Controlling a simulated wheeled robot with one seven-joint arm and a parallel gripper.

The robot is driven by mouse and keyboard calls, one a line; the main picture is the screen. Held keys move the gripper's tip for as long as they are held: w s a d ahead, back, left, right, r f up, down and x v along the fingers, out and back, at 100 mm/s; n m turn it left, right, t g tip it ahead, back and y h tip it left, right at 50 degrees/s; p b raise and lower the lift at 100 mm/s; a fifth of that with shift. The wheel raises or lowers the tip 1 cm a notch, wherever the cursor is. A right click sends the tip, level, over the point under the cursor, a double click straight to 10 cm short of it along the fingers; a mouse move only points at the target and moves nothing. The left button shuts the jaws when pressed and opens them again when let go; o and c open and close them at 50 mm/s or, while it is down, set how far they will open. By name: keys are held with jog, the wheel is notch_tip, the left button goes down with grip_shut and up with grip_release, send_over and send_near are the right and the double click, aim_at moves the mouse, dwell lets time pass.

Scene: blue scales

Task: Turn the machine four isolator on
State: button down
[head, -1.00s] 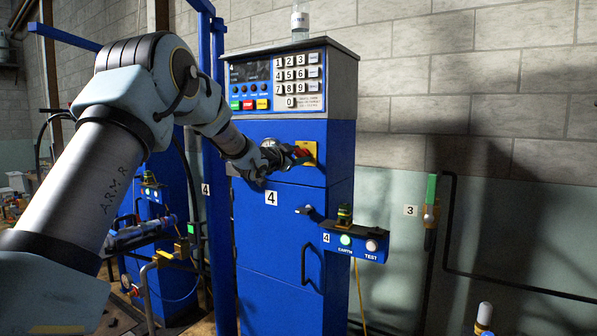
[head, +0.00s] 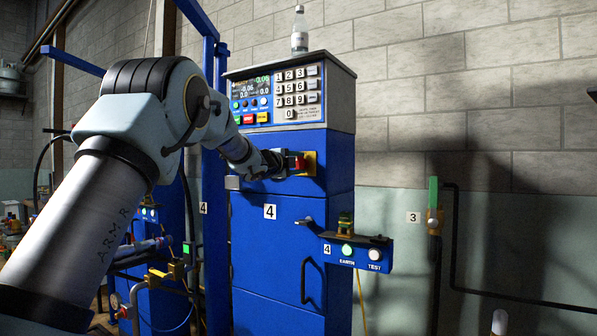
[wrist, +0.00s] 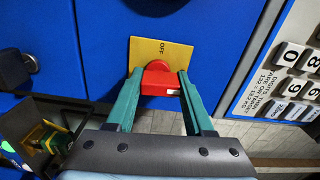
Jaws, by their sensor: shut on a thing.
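The isolator is a red knob (head: 299,162) on a yellow plate (head: 311,168) on the front of the blue machine labelled 4 (head: 288,240). In the wrist view the red knob (wrist: 158,80) sits between the two green fingers of my gripper (wrist: 158,92), which is shut on it. In the head view my gripper (head: 287,163) meets the knob from the left. The machine's display (head: 250,86) is lit with green and white readings.
A shelf with EARTH and TEST buttons (head: 357,252) juts out at lower right. A dark door handle (head: 312,280) is below.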

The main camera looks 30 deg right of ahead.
jog(key=shift+m, duration=0.5)
jog(key=shift+c, duration=1.4)
grip_release()
jog(key=b+v, duration=0.3)
jog(key=v, duration=0.7)
jog(key=shift+s+a, duration=0.2)
jog(key=shift+a, duration=0.15)
jog(key=shift+a, duration=0.1)
